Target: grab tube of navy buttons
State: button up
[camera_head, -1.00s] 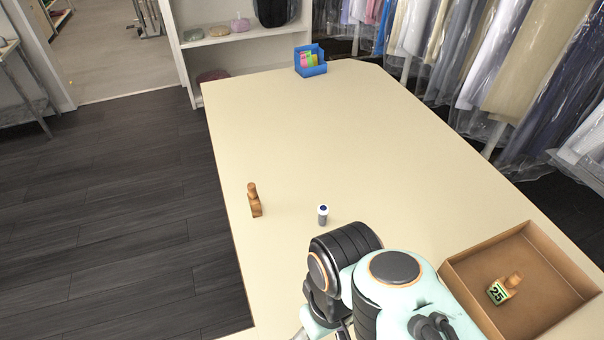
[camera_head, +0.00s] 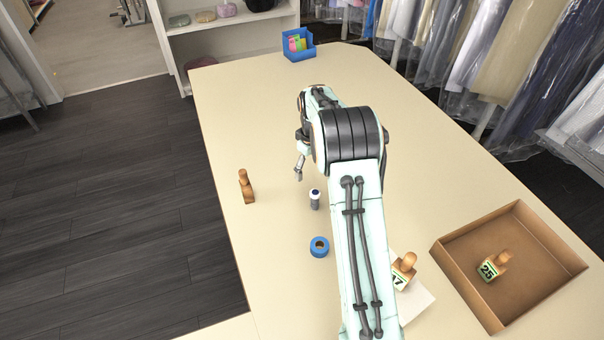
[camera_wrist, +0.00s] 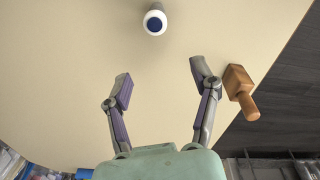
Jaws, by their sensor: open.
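The tube of navy buttons (camera_head: 315,200) stands upright on the table, a small clear-grey cylinder with a white top and navy centre. In the wrist view the tube (camera_wrist: 155,22) shows from above, beyond the fingertips and apart from them. My gripper (camera_wrist: 160,75) is open and empty, its two fingers spread wide. In the head view my gripper (camera_head: 299,170) is just behind the tube and above the table; my arm hides part of it.
A blue tape roll (camera_head: 319,247), a stamp marked 17 (camera_head: 404,270), a cardboard tray (camera_head: 440,262) with stamp 25 (camera_head: 494,265), and a blue box (camera_head: 298,52) are on the table.

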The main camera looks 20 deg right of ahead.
aim_at(315, 199)
jog(key=shift+g, duration=0.5)
jog(key=f, duration=0.1)
jog(key=s+f, duration=0.1)
jog(key=f, duration=0.2)
jog(key=shift+s+d+f, duration=0.3)
jog(key=shift+s+d, duration=0.1)
notch_tip(315, 199, down, 6)
jog(key=shift+d+f, duration=0.1)
jog(key=shift+f, duration=0.05)
grip_shut()
